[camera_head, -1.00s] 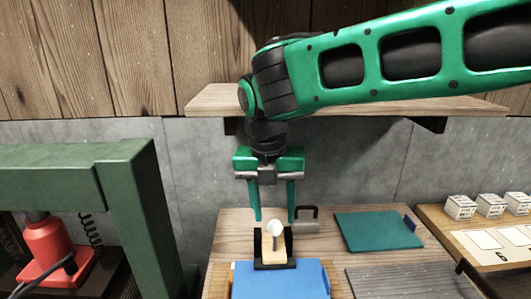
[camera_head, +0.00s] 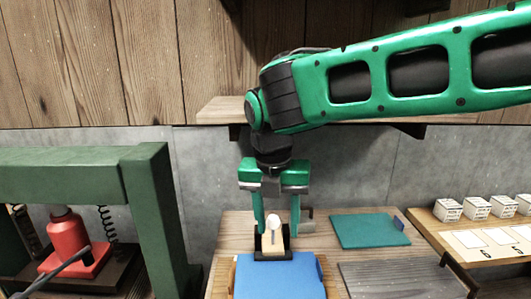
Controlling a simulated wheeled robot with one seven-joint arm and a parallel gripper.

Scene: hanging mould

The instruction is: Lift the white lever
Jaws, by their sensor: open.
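The white lever (camera_head: 273,221) has a round white knob on a thin stem. It stands in a black bracket with a pale wooden block (camera_head: 272,245), behind a blue panel on the wooden table. My gripper (camera_head: 277,228) points straight down with its two green fingers apart. In this view one finger is left of the knob and one is right of it. Gaps show between the fingers and the knob. I cannot tell from this view how far the fingers are in depth from the lever.
A blue panel (camera_head: 279,277) lies in front of the lever. A grey handled piece (camera_head: 306,224) is close to the right finger. A teal board (camera_head: 368,231) and a ribbed grey board (camera_head: 400,280) lie to the right. A green frame (camera_head: 152,215) stands left; a wooden shelf (camera_head: 221,111) is behind.

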